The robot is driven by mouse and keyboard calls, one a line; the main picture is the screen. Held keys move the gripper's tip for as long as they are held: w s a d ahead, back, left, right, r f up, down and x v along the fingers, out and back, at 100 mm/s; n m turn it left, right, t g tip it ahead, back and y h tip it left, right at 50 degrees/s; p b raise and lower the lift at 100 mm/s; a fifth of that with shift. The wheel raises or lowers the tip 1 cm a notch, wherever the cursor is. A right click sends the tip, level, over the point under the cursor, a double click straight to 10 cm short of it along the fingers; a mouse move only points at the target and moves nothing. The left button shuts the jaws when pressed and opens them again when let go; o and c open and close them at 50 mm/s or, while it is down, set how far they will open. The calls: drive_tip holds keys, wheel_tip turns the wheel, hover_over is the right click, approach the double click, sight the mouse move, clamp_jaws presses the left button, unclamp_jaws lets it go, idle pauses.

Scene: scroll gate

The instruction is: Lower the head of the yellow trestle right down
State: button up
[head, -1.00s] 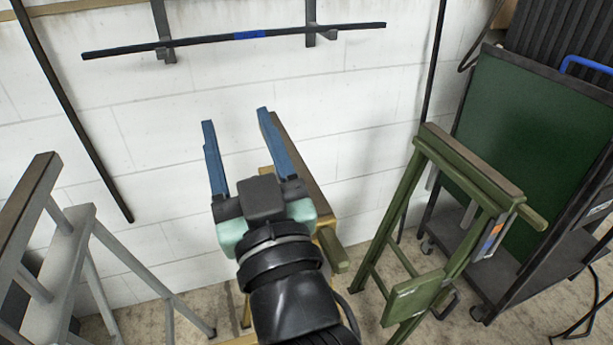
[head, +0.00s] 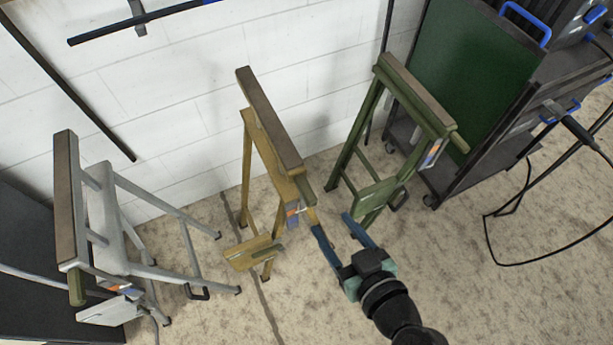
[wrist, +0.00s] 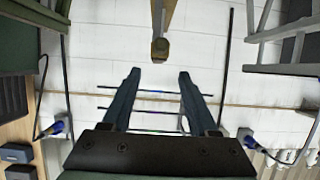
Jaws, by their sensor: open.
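The yellow trestle (head: 258,160) stands in the middle of the head view, between a grey one and a green one. Its head is a long beam with a brown top (head: 268,115), raised above the legs, with a greenish grip (head: 305,190) at the near end. A small grey-blue part with an orange mark (head: 293,214) sits below that end, and a yellow plate (head: 254,252) is low at the front. My gripper (head: 333,224) is open and empty, right of the near end. In the wrist view the beam end (wrist: 160,48) shows beyond the gap between my fingers (wrist: 159,74).
The grey trestle (head: 120,215) stands left and the green trestle (head: 365,140) right, close to my gripper. A dark trolley with a green panel (head: 470,70) is at the back right. A black cable (head: 520,262) lies on the floor. The front floor is mostly clear.

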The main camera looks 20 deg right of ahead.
sight(307, 189)
drive_tip(key=p+x, duration=0.2)
drive_tip(key=x, duration=1.1)
drive_tip(key=shift+r, duration=0.1)
clamp_jaws()
idle(1.0)
